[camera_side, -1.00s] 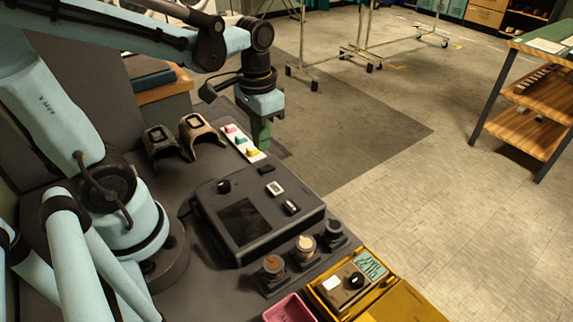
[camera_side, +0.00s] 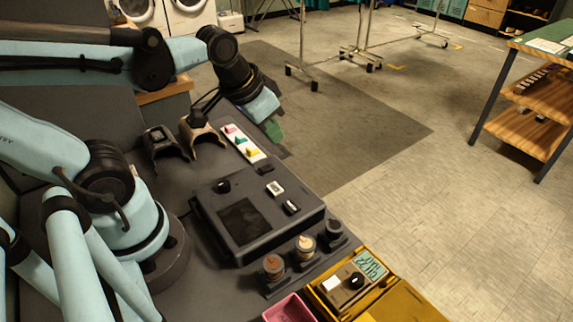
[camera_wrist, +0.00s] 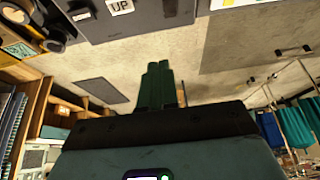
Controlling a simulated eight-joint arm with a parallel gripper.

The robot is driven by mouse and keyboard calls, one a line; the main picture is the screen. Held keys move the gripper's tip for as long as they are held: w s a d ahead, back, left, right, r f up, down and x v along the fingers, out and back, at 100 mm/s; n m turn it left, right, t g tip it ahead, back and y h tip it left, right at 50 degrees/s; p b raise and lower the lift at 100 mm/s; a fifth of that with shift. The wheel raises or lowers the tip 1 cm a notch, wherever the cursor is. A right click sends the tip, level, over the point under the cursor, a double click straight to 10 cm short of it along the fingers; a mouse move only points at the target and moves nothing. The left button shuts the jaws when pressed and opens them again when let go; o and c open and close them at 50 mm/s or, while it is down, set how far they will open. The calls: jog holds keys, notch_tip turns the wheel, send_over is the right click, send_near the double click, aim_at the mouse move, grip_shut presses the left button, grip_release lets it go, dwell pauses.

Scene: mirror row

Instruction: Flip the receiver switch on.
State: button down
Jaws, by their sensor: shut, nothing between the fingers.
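The receiver looks to be the dark grey box (camera_side: 222,237) with a dark screen, in the middle of the bench in the side view. I cannot tell which way the switch is set.
Open floor lies to the right.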

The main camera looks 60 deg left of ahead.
jog(key=shift+w+d+r+t, duration=0.1)
jog(key=shift+d+r+t, duration=0.15)
jog(key=shift+t, duration=0.25)
jog(key=shift+w+d+r+t, duration=0.1)
jog(key=shift+d+t, duration=0.15)
jog(key=shift+t, duration=0.25)
jog(key=s+a+r+g, duration=0.3)
jog(key=s+r+g, duration=0.1)
jog(key=r, duration=0.1)
jog(key=shift+a+r+g, duration=0.15)
jog(key=shift+a+g, duration=0.1)
jog(key=shift+g, duration=0.05)
send_over(263, 169)
jog(key=f, duration=1.1)
jog(key=shift+s+f, duration=0.2)
jog(key=shift+f, duration=0.1)
jog(key=shift+s+f, duration=0.2)
jog(key=shift+f, duration=0.9)
